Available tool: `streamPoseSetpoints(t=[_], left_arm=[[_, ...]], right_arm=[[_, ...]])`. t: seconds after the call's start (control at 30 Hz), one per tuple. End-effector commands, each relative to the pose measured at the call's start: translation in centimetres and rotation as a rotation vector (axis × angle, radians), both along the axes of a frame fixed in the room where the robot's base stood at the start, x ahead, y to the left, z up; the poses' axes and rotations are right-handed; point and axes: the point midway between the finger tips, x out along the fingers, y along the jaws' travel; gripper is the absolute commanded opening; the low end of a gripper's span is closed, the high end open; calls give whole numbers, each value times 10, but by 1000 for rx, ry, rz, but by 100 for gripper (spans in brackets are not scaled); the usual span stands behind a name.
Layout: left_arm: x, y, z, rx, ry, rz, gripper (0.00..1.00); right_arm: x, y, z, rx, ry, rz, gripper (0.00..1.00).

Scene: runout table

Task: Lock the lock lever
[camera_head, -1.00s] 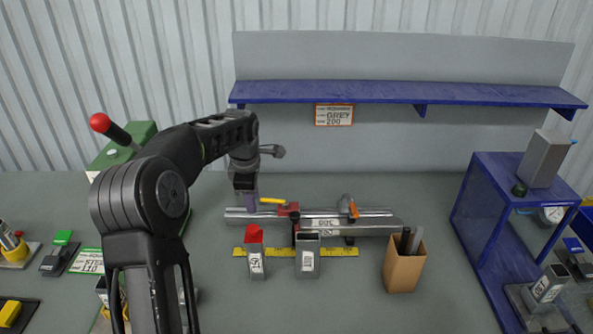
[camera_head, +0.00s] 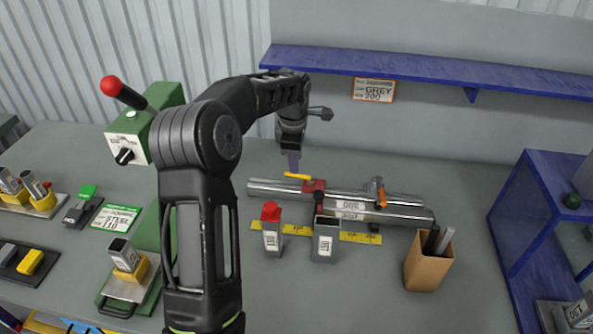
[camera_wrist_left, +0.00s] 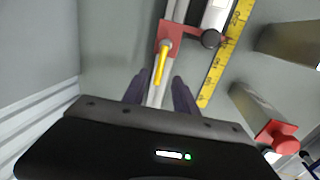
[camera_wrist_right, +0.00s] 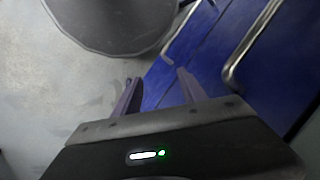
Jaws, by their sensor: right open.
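A yellow lever (camera_head: 297,175) sits on a red block (camera_head: 314,186) that rides on the metal rail (camera_head: 268,187). In the left wrist view the yellow lever (camera_wrist_left: 160,66) points back toward my gripper. My left gripper (camera_head: 293,165) is just above and behind the lever's free end. In its wrist view the fingers (camera_wrist_left: 160,85) are apart, one on each side of the lever's line, holding nothing. A dark round knob (camera_wrist_left: 211,38) stands beside the red block. My right gripper (camera_wrist_right: 160,82) is open and empty, outside the head view.
An orange lever (camera_head: 381,195) is farther right on the rail. Two grey tubes, one red-topped (camera_head: 271,232), stand in front by a yellow scale. A blue shelf (camera_head: 420,76) runs behind. Blue structure (camera_wrist_right: 215,42) lies before my right gripper.

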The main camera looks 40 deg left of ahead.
Motion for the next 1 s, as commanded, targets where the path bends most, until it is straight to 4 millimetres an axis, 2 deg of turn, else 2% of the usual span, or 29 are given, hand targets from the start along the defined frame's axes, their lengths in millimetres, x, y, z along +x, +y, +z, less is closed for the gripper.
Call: streamPoseSetpoints(t=[0.1,0.3,0.43,0.7,1.0], left_arm=[[3,1,-20,0,3,-1,34],[8,4,-46,0,1,0,34],[9,5,-54,0,0,-1,34],[10,5,-54,1,-1,-1,33],[10,5,-54,1,-1,-1,9]], right_arm=[[0,0,-1,0,0,0,49],[0,0,0,0,0,0,49],[0,0,1,0,0,0,49],[0,0,0,0,0,0,49],[0,0,0,0,0,0,49]])
